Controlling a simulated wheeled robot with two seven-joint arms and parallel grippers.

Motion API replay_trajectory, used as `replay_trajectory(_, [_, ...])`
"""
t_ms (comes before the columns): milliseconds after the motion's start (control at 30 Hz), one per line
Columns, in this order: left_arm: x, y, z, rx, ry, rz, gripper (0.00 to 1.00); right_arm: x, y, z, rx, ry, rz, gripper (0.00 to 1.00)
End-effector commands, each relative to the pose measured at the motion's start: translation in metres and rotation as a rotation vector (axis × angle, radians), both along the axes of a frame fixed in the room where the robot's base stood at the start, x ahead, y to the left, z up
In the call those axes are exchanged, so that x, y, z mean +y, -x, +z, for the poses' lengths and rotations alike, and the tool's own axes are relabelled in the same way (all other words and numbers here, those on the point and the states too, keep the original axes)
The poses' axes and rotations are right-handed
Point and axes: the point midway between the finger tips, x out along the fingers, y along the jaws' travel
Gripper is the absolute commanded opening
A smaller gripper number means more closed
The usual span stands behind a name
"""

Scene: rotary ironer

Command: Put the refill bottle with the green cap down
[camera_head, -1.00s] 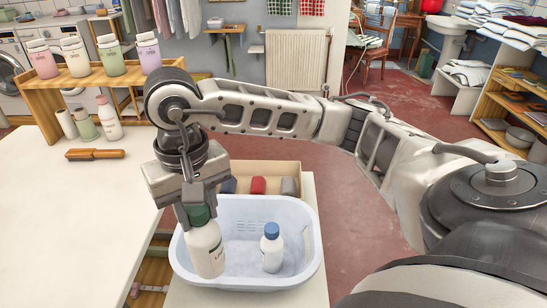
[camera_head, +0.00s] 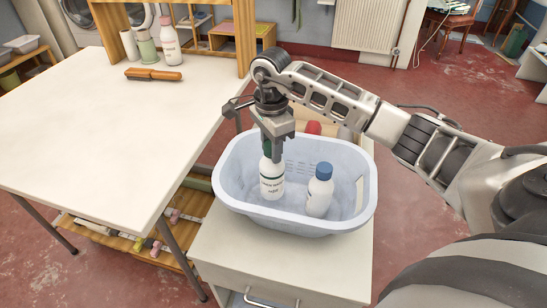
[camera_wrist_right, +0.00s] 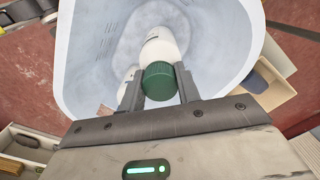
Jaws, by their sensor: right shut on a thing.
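The refill bottle with the green cap is white with a dark printed label (camera_head: 271,183). It is upright inside the pale blue laundry basket (camera_head: 229,187), towards its left side. My right gripper (camera_head: 268,150) is above it, shut on the green cap, which shows between the two fingers in the right wrist view (camera_wrist_right: 160,82). I cannot tell whether the bottle's base touches the basket floor. A white bottle with a blue cap (camera_head: 319,192) stands to its right in the basket, apart from it. My left gripper is out of view.
The basket rests on a white drawer cabinet (camera_head: 270,262). A cream table (camera_head: 110,130) is at the left, with a wooden-handled brush (camera_head: 153,74) and several containers at its back. A box with a red item (camera_head: 313,127) is behind the basket.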

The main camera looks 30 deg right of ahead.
Motion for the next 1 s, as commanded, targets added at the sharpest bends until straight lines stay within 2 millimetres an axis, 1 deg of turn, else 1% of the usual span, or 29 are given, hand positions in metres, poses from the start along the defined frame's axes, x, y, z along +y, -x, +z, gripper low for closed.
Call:
replay_trajectory(200, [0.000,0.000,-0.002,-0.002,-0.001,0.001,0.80,0.001,0.001,-0.029,0.003,-0.001,0.000,0.00])
replay_trajectory(267, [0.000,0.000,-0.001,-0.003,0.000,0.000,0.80,0.000,0.001,-0.035,0.003,-0.001,0.001,0.00])
replay_trajectory(500, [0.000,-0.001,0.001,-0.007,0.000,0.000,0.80,0.000,0.000,-0.036,0.000,0.000,0.002,0.00])
replay_trajectory(633, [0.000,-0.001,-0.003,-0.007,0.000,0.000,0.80,0.000,0.000,-0.041,0.000,0.001,0.002,0.00])
replay_trajectory(667, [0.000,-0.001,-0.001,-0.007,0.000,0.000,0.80,0.000,0.000,-0.039,0.000,0.000,0.002,0.41])
replay_trajectory(700, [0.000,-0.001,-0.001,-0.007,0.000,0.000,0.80,0.000,0.000,-0.039,0.000,0.000,0.002,0.52])
replay_trajectory(733, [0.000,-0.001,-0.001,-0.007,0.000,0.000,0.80,0.000,0.000,-0.039,0.000,0.000,0.002,0.55])
replay_trajectory(1000, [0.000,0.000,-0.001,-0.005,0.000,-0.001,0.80,0.000,0.000,-0.037,0.001,0.000,0.002,0.55])
